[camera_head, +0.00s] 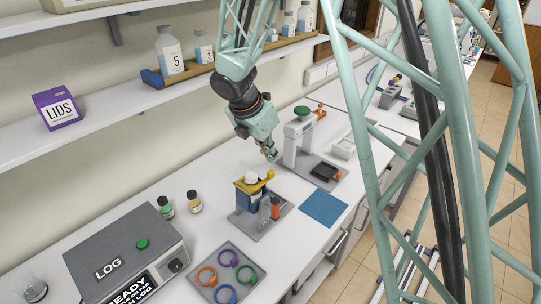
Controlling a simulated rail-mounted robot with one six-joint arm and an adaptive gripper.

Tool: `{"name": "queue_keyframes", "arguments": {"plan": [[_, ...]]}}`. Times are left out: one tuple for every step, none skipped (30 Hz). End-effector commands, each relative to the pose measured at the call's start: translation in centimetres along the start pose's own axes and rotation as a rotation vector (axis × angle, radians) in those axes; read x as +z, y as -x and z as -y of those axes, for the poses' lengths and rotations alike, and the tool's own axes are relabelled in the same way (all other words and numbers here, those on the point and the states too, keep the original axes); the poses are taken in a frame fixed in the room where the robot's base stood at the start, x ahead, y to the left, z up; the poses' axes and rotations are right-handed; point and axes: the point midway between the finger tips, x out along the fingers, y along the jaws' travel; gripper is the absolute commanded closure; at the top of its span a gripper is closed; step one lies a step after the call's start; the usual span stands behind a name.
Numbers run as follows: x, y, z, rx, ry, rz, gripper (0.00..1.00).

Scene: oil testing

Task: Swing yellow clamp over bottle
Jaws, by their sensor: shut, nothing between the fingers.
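The yellow clamp (256,183) is a bar on top of a blue holder (241,201) on a grey base plate on the bench. A bottle with a white cap (251,177) shows at the holder, just behind the clamp bar; most of its body is hidden. An orange part (275,208) stands at the front right of the holder. My gripper (271,156) is shut and empty, hanging above and to the right of the clamp, apart from it. Whether the clamp bar crosses over the cap cannot be told for sure.
A white device with a green knob (303,111) stands right of my gripper. A blue mat (323,207) lies in front. A grey tray with coloured rings (228,274), two small bottles (194,202) and a LOG box (128,250) are to the left. A shelf (100,125) runs behind.

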Motion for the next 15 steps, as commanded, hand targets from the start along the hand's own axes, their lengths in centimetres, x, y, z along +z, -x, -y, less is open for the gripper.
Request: {"name": "queue_keyframes", "arguments": {"plan": [[0.1, 0.25, -0.01, 0.0, 0.0, 0.0, 1.0], [0.14, 0.34, -0.01, 0.0, 0.0, 0.0, 1.0], [0.19, 0.45, -0.01, 0.0, 0.0, 0.0, 1.0], [0.22, 0.53, -0.01, 0.0, 0.0, 0.0, 1.0], [0.25, 0.6, -0.01, 0.0, 0.0, 0.0, 1.0], [0.29, 0.7, -0.01, 0.0, 0.0, 0.0, 1.0], [0.31, 0.75, -0.01, 0.0, 0.0, 0.0, 1.0], [0.33, 0.8, -0.01, 0.0, 0.0, 0.0, 1.0], [0.35, 0.84, -0.01, 0.0, 0.0, 0.0, 1.0], [0.36, 0.86, 0.0, 0.0, 0.0, 0.0, 1.0], [0.37, 0.88, -0.01, 0.0, 0.0, 0.0, 1.0], [0.37, 0.88, 0.0, 0.0, 0.0, 0.0, 1.0], [0.36, 0.88, -0.01, 0.0, 0.0, 0.0, 1.0], [0.36, 0.87, 0.0, 0.0, 0.0, 0.0, 1.0], [0.36, 0.86, 0.0, 0.0, 0.0, 0.0, 1.0]]}}
